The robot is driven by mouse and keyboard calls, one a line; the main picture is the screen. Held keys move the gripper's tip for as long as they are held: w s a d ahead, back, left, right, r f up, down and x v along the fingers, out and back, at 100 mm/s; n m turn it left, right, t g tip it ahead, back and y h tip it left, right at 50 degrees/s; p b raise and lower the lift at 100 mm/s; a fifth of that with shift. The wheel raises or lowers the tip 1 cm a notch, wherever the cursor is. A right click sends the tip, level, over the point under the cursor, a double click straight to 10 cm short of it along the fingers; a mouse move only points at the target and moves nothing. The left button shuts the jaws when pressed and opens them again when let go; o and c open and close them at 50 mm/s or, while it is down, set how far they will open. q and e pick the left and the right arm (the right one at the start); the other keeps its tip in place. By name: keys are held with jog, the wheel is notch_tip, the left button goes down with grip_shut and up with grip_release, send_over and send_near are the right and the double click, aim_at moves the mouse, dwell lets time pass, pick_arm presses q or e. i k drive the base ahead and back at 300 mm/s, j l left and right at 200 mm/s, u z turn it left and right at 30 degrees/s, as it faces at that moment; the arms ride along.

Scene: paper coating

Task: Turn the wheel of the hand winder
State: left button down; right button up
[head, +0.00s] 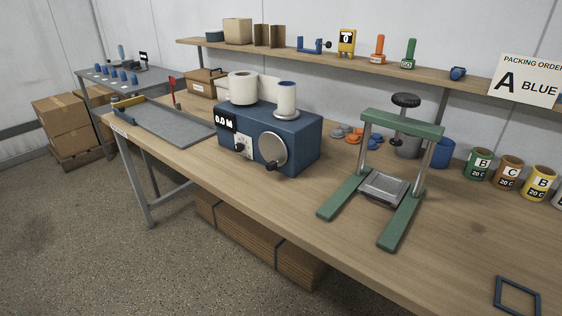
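The hand winder is a blue box (300,130) on the wooden table, left of the middle of the head view. A grey round wheel (272,149) with a dark handle (271,166) at its lower edge is on its front face. A display on its left end reads "0.0 M" (225,121), with a small dial (239,145) below it. A white paper roll (243,88) and a blue-cored white spool (287,99) stand on top. Neither of my grippers is in view.
A green press (403,124) stands right of the winder, with small grey and orange pieces (354,135) between. A grey tray (165,123) lies left. Coloured cans (478,163) line the right back, below a shelf (340,56). The table front before the winder is clear.

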aim_at(272, 149)
jog(key=i+j+z, duration=0.1)
jog(key=j, duration=0.2)
jog(key=i+j+z, duration=0.1)
jog(key=j, duration=0.2)
jog(key=i+j+z, duration=0.1)
jog(key=j, duration=0.25)
jog(key=i+j, duration=0.1)
jog(key=j, duration=0.2)
jog(key=i+j, duration=0.15)
jog(key=j, duration=0.2)
jog(key=i+j, duration=0.1)
jog(key=j, duration=0.2)
jog(key=z, duration=0.05)
